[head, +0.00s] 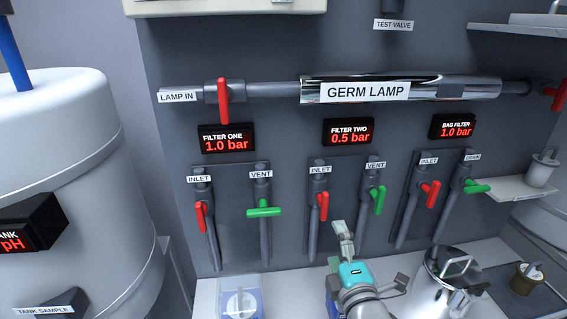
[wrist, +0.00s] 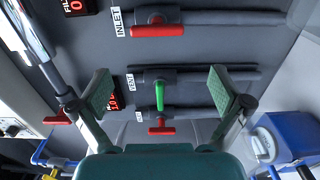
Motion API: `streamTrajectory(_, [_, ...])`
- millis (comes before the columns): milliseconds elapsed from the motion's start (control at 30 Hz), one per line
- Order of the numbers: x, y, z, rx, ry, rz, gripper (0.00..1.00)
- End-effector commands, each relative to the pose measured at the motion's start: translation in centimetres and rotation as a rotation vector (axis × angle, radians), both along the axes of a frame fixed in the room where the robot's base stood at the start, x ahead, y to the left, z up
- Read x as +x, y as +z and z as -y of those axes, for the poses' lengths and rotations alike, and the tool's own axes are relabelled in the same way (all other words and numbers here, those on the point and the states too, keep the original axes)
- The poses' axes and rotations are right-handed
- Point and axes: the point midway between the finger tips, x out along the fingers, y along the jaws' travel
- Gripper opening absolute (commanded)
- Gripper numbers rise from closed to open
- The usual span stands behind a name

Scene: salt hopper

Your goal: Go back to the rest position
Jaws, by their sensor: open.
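My gripper (head: 343,242) is low in front of the wall panel, below the filter two valves in the head view. In the wrist view my gripper (wrist: 160,90) has its two green-padded fingers wide apart, with nothing held between them. Past the fingers I see a green vent handle (wrist: 160,95) and two red handles, one above it (wrist: 157,31) and one below it (wrist: 161,130). In the head view the filter two inlet has a red handle (head: 323,206) and its vent a green handle (head: 379,200), both lying roughly along their pipes.
Filter one's green vent handle (head: 264,212) and the green drain handle (head: 477,187) stick out crosswise. A white tank (head: 60,180) stands at left. A steel pot (head: 448,275) and a blue-and-white box (head: 240,297) stand on the counter beside my arm. A shelf (head: 520,188) juts out at right.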

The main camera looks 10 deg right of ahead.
Motion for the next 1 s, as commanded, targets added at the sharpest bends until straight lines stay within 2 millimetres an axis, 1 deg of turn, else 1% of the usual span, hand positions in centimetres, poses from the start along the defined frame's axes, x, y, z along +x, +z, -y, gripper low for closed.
streamTrajectory(67, [-0.7, -1.1, 0.0, 0.028, 0.0, -0.01, 1.0])
streamTrajectory(167, [-2.2, -3.4, 0.1, 0.098, 0.0, -0.027, 1.0])
streamTrajectory(300, [-5.3, -7.0, 0.1, 0.235, -0.004, -0.051, 1.0])
streamTrajectory(367, [-6.7, -8.5, 0.2, 0.297, -0.007, -0.061, 1.0])
streamTrajectory(500, [-10.3, -11.6, 0.2, 0.439, -0.016, -0.085, 1.0])
streamTrajectory(567, [-11.9, -12.7, 0.3, 0.5, -0.021, -0.095, 1.0])
streamTrajectory(700, [-15.8, -15.1, 0.3, 0.642, -0.036, -0.117, 1.0])
streamTrajectory(767, [-17.6, -16.0, 0.4, 0.703, -0.044, -0.127, 1.0])
streamTrajectory(800, [-18.7, -16.6, 0.4, 0.743, -0.049, -0.133, 1.0])
streamTrajectory(867, [-20.5, -17.3, 0.4, 0.805, -0.057, -0.142, 1.0])
streamTrajectory(1000, [-24.7, -18.6, 0.5, 0.946, -0.08, -0.16, 1.0])
